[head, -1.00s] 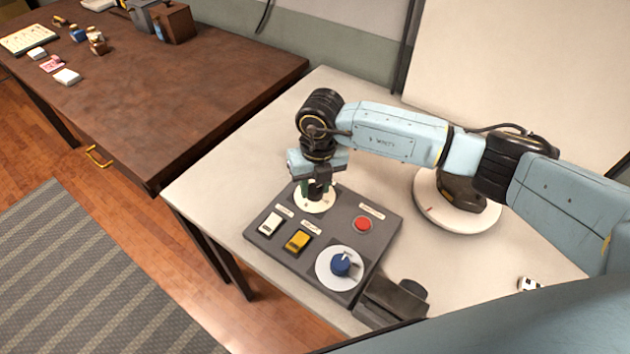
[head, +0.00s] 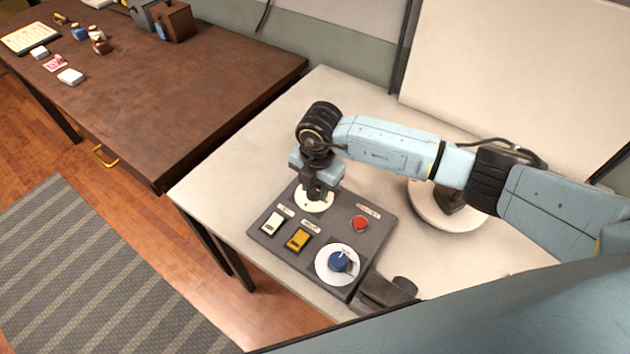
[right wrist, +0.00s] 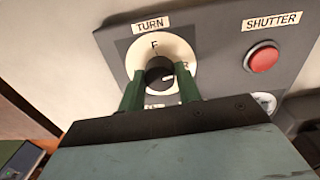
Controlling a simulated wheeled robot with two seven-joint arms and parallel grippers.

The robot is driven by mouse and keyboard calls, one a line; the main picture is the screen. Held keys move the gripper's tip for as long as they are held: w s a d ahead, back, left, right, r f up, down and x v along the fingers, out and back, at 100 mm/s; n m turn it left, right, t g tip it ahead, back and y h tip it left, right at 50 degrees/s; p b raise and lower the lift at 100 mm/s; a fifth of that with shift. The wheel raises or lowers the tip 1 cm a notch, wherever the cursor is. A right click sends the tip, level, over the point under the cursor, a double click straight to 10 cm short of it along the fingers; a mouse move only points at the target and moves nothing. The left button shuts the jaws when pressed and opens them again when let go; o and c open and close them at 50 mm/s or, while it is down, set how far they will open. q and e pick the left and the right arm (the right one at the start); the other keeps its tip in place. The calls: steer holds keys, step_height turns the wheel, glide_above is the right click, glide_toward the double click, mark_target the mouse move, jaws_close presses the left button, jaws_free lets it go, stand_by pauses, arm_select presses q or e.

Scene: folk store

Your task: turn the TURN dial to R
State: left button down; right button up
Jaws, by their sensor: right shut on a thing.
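The TURN dial has a dark knob (right wrist: 159,74) on a white disc (right wrist: 165,45) in the right wrist view. An F is at the disc's top, and a letter at its right is partly covered by a finger. A pale mark on the knob points roughly right, toward that letter; its exact alignment is unclear. My right gripper (right wrist: 159,80) has its green fingers on both sides of the knob, shut on it. In the head view the disc (head: 312,206) shows under my right gripper (head: 318,191), which hides most of the knob.
The grey panel (head: 335,227) also bears a red SHUTTER button (head: 360,223), a white switch (head: 272,223), a yellow switch (head: 298,239) and a blue knob (head: 338,262). It sits on a pale table (head: 240,170). A brown table (head: 180,95) stands at the left.

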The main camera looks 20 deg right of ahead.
mark_target(317, 191)
steer(key=shift+r+m+p, duration=0.1)
steer(key=shift+m+p, duration=0.4)
steer(key=shift+m, duration=0.6)
steer(key=o, duration=1)
steer(key=shift+c, duration=0.2)
step_height(317, 191, up, 13)
steer(key=shift+s+d+r, duration=0.15)
steer(key=shift+s, duration=0.15)
